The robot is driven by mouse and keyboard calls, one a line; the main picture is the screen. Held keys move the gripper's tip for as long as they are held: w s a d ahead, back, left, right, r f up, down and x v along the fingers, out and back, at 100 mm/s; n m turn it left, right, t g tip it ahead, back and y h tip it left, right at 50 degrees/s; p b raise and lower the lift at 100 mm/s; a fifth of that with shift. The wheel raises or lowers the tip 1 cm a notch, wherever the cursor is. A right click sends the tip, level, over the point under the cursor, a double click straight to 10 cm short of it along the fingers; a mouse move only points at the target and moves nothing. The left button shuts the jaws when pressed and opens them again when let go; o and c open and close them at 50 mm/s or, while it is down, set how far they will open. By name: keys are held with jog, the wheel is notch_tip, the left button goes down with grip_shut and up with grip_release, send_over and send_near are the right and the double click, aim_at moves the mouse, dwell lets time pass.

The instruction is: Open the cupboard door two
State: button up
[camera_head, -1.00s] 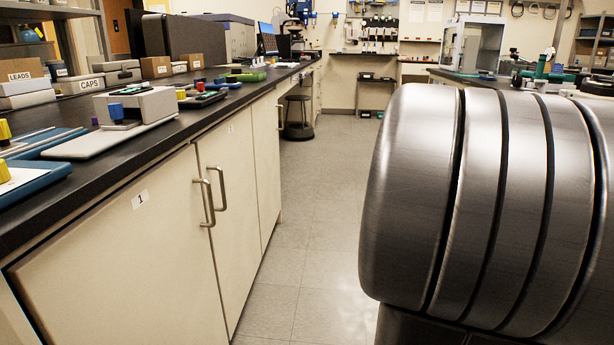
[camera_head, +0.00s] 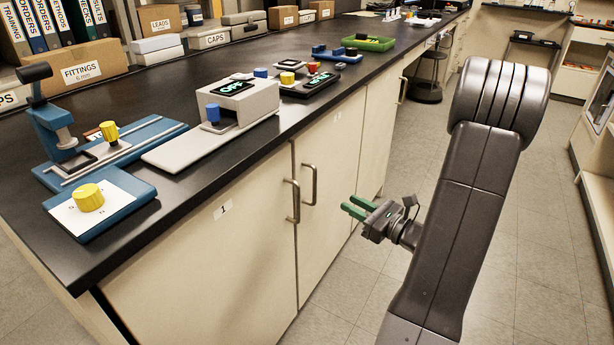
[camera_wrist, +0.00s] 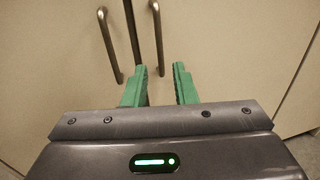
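Cupboard door two (camera_head: 333,160) is the cream door to the right of the door labelled 1 (camera_head: 222,240). Both look shut. Door two's bar handle (camera_head: 313,184) stands upright near the seam, close beside door one's handle (camera_head: 292,200). My gripper (camera_head: 352,206) has green fingers and is open and empty, in front of door two and right of its handle in the head view. In the wrist view, door two's handle (camera_wrist: 158,38) lies ahead, roughly in line with the gap between my fingers (camera_wrist: 160,80). Door one's handle (camera_wrist: 108,45) is farther left.
The black bench top (camera_head: 190,190) overhangs the doors and carries blue fixtures, a grey instrument (camera_head: 245,103) and a green tray (camera_head: 370,44). A stool (camera_head: 428,88) stands farther along. The floor (camera_head: 550,220) beside my arm is clear.

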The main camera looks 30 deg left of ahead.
jog(key=b, duration=0.2)
send_over(314, 202)
jog(key=shift+w+a, duration=0.1)
jog(key=shift+w, duration=0.15)
grip_shut()
